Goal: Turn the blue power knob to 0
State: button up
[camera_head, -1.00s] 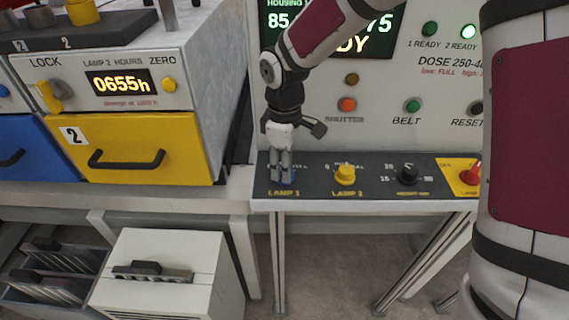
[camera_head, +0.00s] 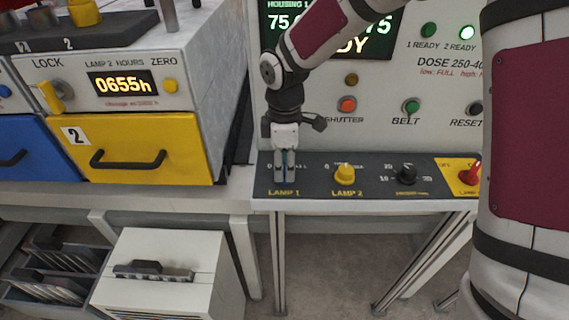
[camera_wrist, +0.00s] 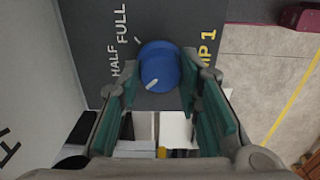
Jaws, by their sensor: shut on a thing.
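The blue power knob (camera_wrist: 160,65) sits on the dark panel strip above the LAMP 1 label (camera_head: 284,193). In the wrist view it lies between my fingertips, with its white pointer mark toward the lower left and the HALF and FULL labels to its left. The 0 mark cannot be made out there. My gripper (camera_head: 284,178) points down over the LAMP 1 spot and is shut on the knob; it also shows in the wrist view (camera_wrist: 161,88). In the head view the fingers hide most of the knob.
A yellow LAMP 2 knob (camera_head: 345,175), a black knob (camera_head: 406,174) and a red knob (camera_head: 470,172) stand to the right on the strip. The display (camera_head: 375,40) is behind my arm. A yellow drawer (camera_head: 125,150) is at left.

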aim_at(284, 168)
jog(key=o, duration=1.1)
jog(key=shift+o, duration=0.2)
notch_tip(284, 168, up, 12)
jog(key=s+d+r+m+t+h, duration=0.1)
jog(key=s+d+r+m+t, duration=0.2)
jog(key=s+d+r+m, duration=0.75)
jog(key=s+d+f+m+t+y, duration=0.1)
jog(key=s+d+m+t, duration=0.1)
jog(key=s+d+m, duration=0.5)
jog(key=s, duration=0.4)
jog(key=shift+d+f+t, duration=0.2)
jog(key=shift+d+t, duration=0.1)
